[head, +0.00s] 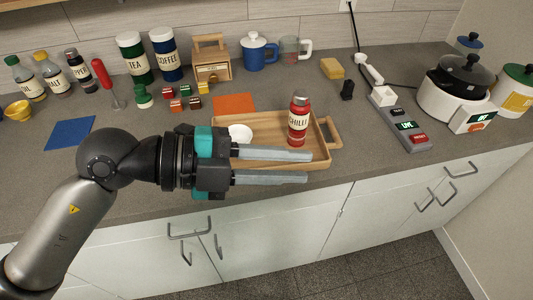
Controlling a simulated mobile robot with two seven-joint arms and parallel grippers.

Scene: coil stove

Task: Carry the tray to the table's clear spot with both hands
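The wooden tray (268,121) sits on the grey counter near its front edge in the head view. A red chilli bottle (298,123) stands upright in it, and a white dish (240,132) lies at its left. The tray's right handle (333,133) is in plain view. My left gripper (306,167) is open, with its two fingers pointing right. It overlaps the tray's front left part in the picture and hides the left handle. Nothing shows between its fingers; whether it touches the tray cannot be told. My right gripper is out of view.
An orange mat (234,103) lies just behind the tray, and a blue mat (70,132) lies at the left. Small coloured blocks (185,100) are behind left. A power strip (400,122) and a cooker (452,97) stand to the right. Bare counter (364,143) lies right of the tray.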

